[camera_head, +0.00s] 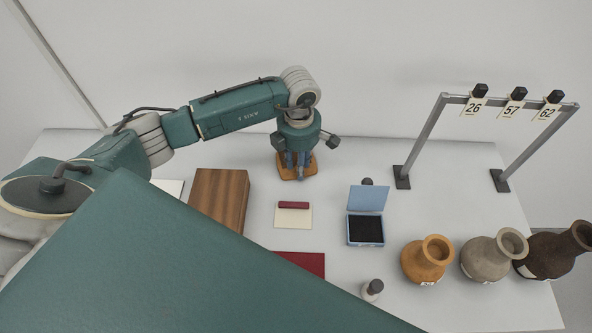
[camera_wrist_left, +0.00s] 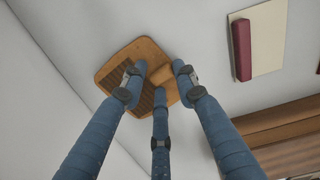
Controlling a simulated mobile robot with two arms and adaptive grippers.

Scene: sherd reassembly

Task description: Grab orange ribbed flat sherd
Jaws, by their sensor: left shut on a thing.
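The orange ribbed flat sherd (camera_head: 311,165) is at the back middle of the white table, under my left gripper (camera_head: 297,170). In the left wrist view, the sherd (camera_wrist_left: 122,66) is a rounded orange-brown plate with dark parallel ribs and a plain raised strip. My left gripper (camera_wrist_left: 160,76) is shut on it with three blue fingers, two at the sides and one in front. The fingers cover part of the sherd. I cannot tell whether it touches the table or hangs just above it. My right gripper is out of view.
A wooden block (camera_head: 219,197), a cream card with a red bar (camera_head: 293,218) and an open blue box (camera_head: 367,229) lie nearby. Orange (camera_head: 424,262), grey (camera_head: 487,259) and dark brown (camera_head: 550,256) pots stand at right. A frame (camera_head: 430,136) carries numbered tags.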

